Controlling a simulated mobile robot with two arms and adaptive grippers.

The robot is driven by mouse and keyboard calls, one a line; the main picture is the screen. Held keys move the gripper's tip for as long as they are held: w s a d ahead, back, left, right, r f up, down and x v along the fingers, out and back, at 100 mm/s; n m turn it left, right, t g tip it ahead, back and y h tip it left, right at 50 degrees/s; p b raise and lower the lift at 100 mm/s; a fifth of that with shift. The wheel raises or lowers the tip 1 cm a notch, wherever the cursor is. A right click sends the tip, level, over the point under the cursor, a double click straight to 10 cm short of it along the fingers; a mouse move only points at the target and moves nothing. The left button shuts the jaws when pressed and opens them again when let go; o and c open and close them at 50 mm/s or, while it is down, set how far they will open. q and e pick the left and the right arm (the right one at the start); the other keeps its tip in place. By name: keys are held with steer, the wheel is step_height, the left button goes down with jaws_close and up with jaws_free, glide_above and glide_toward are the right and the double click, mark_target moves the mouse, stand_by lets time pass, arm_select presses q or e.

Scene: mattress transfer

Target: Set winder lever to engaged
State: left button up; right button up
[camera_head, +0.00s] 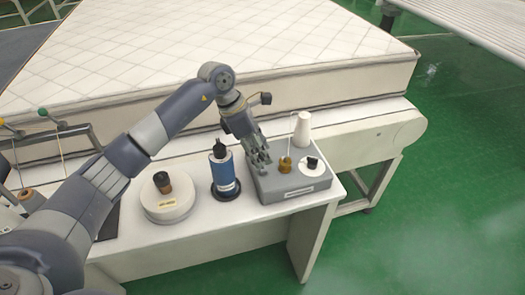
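A grey box-shaped unit (297,189) sits at the right end of the white table. On its top are a small gold bobbin-like part (285,164), a black knob-like part (312,163) on a white disc, and a white cone (302,130) at the back. I cannot tell which part is the winder lever; it may be hidden behind my fingers. My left gripper (260,160) points down at the left side of the unit's top, just left of the gold part. I cannot tell if it touches anything or how far its fingers are apart. My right gripper is out of view.
A blue spool or bottle (223,173) on a black base stands left of the unit. A round cream device (168,200) with a dark knob is farther left. A large quilted mattress (310,45) lies behind. Green floor is clear at right.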

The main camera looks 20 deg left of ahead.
arm_select(q)
steer(key=shift+x, duration=1)
steer(key=shift+c, duration=0.3)
steer(key=c, duration=0.9)
jaws_close()
steer(key=shift+w+a+f+g+h+b, duration=0.15)
steer(key=shift+w+f+g+h+b, duration=0.25)
steer(key=shift+b, duration=0.45)
steer(key=shift+a+r+n+g+h+b, duration=0.2)
steer(key=shift+n+g+h+b, duration=0.1)
steer(key=shift+g+b, duration=0.3)
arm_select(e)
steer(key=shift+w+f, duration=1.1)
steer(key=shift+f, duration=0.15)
arm_select(q)
steer(key=o, duration=1)
jaws_free()
steer(key=shift+w, duration=0.1)
steer(key=shift+c, duration=0.2)
